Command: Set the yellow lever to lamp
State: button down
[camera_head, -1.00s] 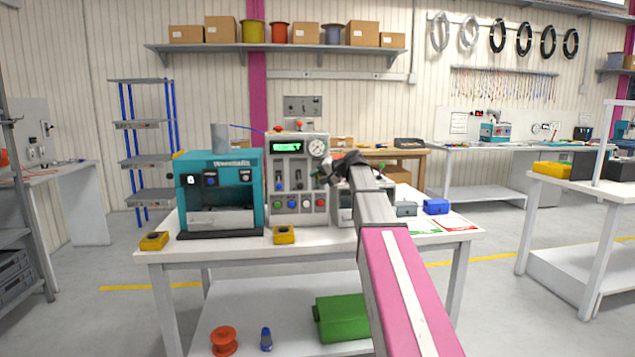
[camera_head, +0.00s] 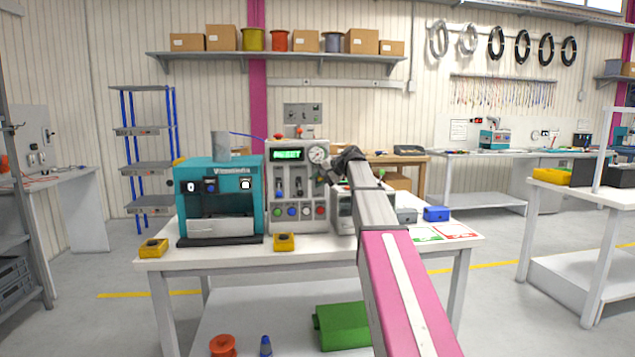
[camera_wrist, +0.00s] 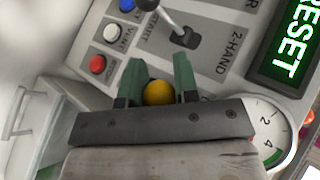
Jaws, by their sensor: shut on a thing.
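The yellow lever's round knob (camera_wrist: 158,93) sits between the two green fingers of my gripper (camera_wrist: 158,84) in the wrist view, and the fingers are shut on it. Its shaft and slot are hidden by my gripper. The lever belongs to the grey control panel (camera_head: 292,162) on the bench. In the head view, my gripper (camera_head: 331,174) is at the panel's right side and covers the yellow lever. A neighbouring lever (camera_wrist: 168,22) stands in a slot by the label 2-HAND. The lamp label cannot be made out.
A display (camera_wrist: 291,42) reads RESET, with a dial gauge (camera_wrist: 263,130) beside it. Blue, white and red buttons (camera_wrist: 110,34) line the panel. A teal machine (camera_head: 220,200) stands left of the panel.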

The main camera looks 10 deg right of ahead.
jog(key=c, duration=0.9)
grip_release()
jog(key=shift+o, duration=0.2)
jog(key=v, duration=1)
jog(key=shift+d+r, duration=0.2)
jog(key=shift+d, duration=0.15)
jog(key=shift+s, duration=0.15)
jog(key=s+a+f+g+h, duration=0.15)
jog(key=s+f, duration=0.25)
jog(key=f, duration=0.7)
jog(key=s+a+f+n+g+h, duration=0.15)
jog(key=s+f, duration=0.25)
jog(key=f, duration=0.7)
jog(key=s+a+f+h, duration=0.1)
jog(key=s+a+f, duration=0.15)
jog(key=f, duration=0.85)
jog(key=s+f+n+g+h, duration=0.3)
jog(key=s+f+h, duration=0.2)
jog(key=s+f, duration=1.6)
jog(key=shift+s+a, duration=0.45)
jog(key=shift+s, duration=0.05)
